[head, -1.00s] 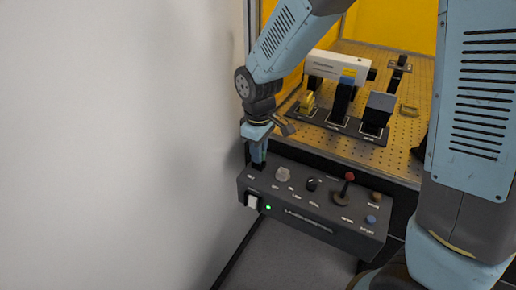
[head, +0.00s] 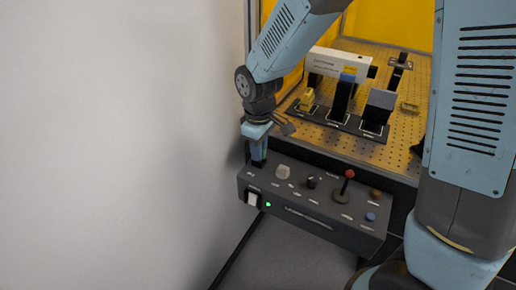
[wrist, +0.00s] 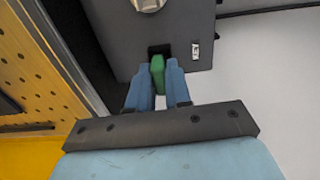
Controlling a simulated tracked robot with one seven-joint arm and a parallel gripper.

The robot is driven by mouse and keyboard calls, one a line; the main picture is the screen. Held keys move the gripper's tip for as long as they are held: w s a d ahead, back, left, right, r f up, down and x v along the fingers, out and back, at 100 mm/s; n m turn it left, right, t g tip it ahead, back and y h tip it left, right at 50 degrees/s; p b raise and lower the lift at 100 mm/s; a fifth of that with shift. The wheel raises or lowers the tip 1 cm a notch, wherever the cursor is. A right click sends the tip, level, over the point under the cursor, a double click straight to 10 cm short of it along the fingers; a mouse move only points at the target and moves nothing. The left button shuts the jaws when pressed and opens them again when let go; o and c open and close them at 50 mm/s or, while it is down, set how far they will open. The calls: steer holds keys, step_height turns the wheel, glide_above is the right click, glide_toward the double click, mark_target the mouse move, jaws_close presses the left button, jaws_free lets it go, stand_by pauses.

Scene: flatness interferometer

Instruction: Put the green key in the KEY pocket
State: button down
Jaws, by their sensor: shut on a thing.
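My gripper (wrist: 158,75) points down at the left end of the dark control box, shut on the green key (wrist: 157,72). The key shows as a green block between the two blue fingers in the wrist view. The KEY pocket (wrist: 160,49) is a dark square opening beside a white label (wrist: 195,50). The key's far end overlaps the pocket's near edge in that view; I cannot tell whether it is inside. In the head view my gripper (head: 259,150) stands upright over the box's back left corner, and its fingers mostly hide the key and pocket.
The control box (head: 310,224) carries a pale knob (head: 283,172), a black knob (head: 312,183), a red-topped lever (head: 348,183) and a blue button (head: 370,217). A white wall (head: 120,150) is close on the left. The perforated optics table (head: 415,80) lies behind.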

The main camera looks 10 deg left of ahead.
steer(key=shift+f, duration=0.2)
steer(key=c, duration=1)
jaws_free()
steer(key=shift+r, duration=3.55)
steer(key=d+r+m+t, duration=0.1)
steer(key=d+r+m, duration=0.2)
steer(key=d+r, duration=0.4)
steer(key=d+r+m+t, duration=0.1)
steer(key=d+r+m, duration=0.25)
steer(key=d, duration=0.65)
steer(key=s+d+r+m+t, duration=0.1)
steer(key=s+d+r+m, duration=0.1)
steer(key=s+d, duration=0.1)
steer(key=s+d+r+m+t, duration=0.1)
steer(key=s+d+r+m, duration=0.1)
steer(key=s+d, duration=0.2)
steer(key=s+d+r+m+t, duration=0.1)
steer(key=s+d+r+m, duration=0.1)
steer(key=d, duration=0.4)
steer(key=shift+s+d+m, duration=0.15)
steer(key=shift+s+m, duration=0.4)
steer(key=shift+s, duration=0.4)
